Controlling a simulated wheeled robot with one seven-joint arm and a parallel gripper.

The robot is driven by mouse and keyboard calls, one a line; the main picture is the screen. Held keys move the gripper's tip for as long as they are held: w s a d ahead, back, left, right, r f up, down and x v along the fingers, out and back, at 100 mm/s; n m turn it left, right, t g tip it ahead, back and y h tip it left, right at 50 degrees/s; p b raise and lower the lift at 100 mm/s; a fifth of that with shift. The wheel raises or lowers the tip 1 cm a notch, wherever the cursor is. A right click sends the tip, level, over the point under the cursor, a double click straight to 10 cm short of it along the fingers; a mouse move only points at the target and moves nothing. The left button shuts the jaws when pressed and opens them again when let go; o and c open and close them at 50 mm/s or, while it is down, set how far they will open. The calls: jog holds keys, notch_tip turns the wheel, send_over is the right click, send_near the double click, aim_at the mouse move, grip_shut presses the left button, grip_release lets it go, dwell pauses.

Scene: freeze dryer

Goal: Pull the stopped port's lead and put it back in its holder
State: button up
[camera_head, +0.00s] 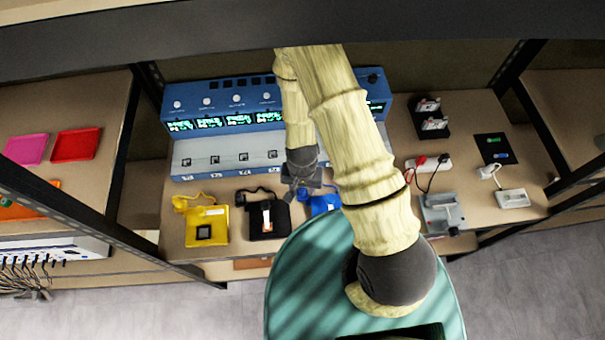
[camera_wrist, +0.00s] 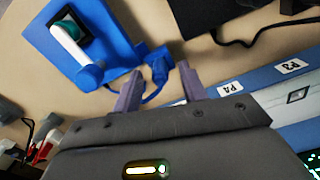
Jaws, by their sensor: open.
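My gripper (camera_head: 302,178) is open, low over the bench in front of the long instrument (camera_head: 225,150). In the wrist view, a blue lead (camera_wrist: 158,68) with its plug-like end lies between and just beyond my open fingertips (camera_wrist: 160,80); I cannot tell whether they touch. The blue holder (camera_head: 322,204) is partly behind my arm in the head view. Port labels P4 (camera_wrist: 230,88) and P3 (camera_wrist: 291,66) show near my right finger. My arm hides part of the instrument and its displays.
A yellow holder (camera_head: 196,234) and a black holder (camera_head: 256,225) stand left of the blue one, each with a lead. To the right are a power strip (camera_head: 437,162) with red and black leads, a grey device (camera_head: 440,213) and a black rack (camera_head: 431,118).

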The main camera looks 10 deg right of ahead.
aim_at(302, 189)
notch_tip(302, 189, up, 10)
jog(key=shift+r+b, duration=0.25)
jog(key=shift+b, duration=0.15)
dwell(0.7)
